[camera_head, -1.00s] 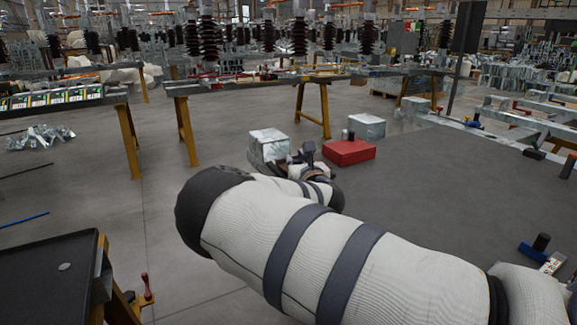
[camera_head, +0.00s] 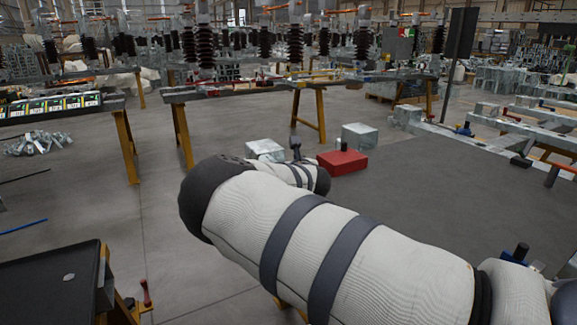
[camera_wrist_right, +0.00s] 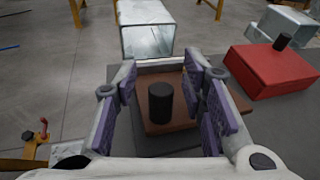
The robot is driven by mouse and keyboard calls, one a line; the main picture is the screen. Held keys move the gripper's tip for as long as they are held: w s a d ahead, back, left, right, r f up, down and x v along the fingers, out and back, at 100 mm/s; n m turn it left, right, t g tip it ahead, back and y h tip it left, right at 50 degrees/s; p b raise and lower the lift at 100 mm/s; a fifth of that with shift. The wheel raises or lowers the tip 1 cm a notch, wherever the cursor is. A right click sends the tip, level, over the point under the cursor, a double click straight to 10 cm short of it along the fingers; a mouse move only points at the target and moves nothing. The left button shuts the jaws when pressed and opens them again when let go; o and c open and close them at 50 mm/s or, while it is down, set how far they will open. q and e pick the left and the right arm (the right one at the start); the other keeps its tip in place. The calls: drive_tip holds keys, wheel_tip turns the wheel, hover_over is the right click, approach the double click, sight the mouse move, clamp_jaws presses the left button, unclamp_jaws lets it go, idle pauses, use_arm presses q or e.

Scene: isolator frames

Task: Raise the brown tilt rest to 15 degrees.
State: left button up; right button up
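The brown tilt rest (camera_wrist_right: 181,124) shows in the right wrist view as a flat brown plate with a black upright knob (camera_wrist_right: 160,101) on it. The plate looks low; I cannot read its angle. My right gripper (camera_wrist_right: 163,68) is open, with its two purple-padded fingers on either side of the knob. Gaps show between the knob and both pads. In the head view my right arm hides the rest and nearly all of the gripper. My left gripper is not in view.
A red box (camera_wrist_right: 270,72) with a black knob stands right of the rest; it also shows in the head view (camera_head: 343,164). A grey metal block (camera_wrist_right: 147,41) stands just beyond the rest. Another grey block (camera_head: 360,136) stands behind the red box. The dark surface (camera_head: 440,190) has clear room at right.

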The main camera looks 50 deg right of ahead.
drive_tip(key=v, duration=1.2)
